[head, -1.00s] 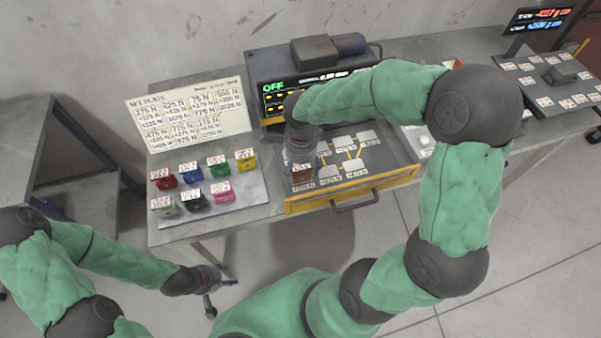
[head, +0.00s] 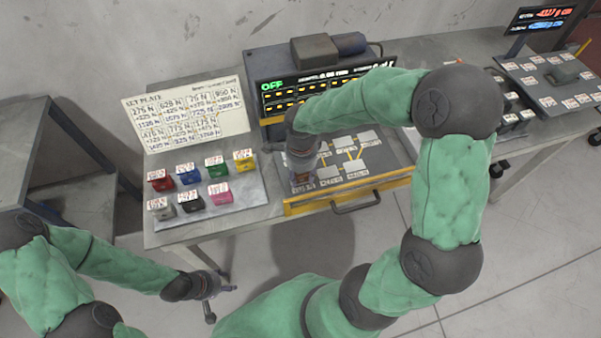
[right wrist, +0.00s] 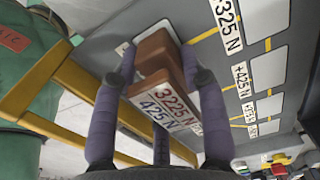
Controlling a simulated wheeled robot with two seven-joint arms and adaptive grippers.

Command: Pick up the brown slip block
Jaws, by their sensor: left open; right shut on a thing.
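The brown slip block (right wrist: 158,58) sits between the fingers of my right gripper (right wrist: 157,72) in the right wrist view. It bears a white label with "3225 N" and "425 N". My right gripper is shut on it, over the left side of the grey board with yellow trim (head: 375,182). In the head view the block is mostly hidden by my right gripper (head: 302,178). I cannot tell whether it touches the board. My left gripper (head: 221,303) is open and empty, low in front of the table.
Several coloured labelled blocks (head: 217,170) stand on a plate (head: 250,196) left of the board. A written set plate (head: 186,115) lies behind them. A console (head: 285,92) reading OFF stands behind the board. A yellow front rail with handle (head: 357,205) edges the board.

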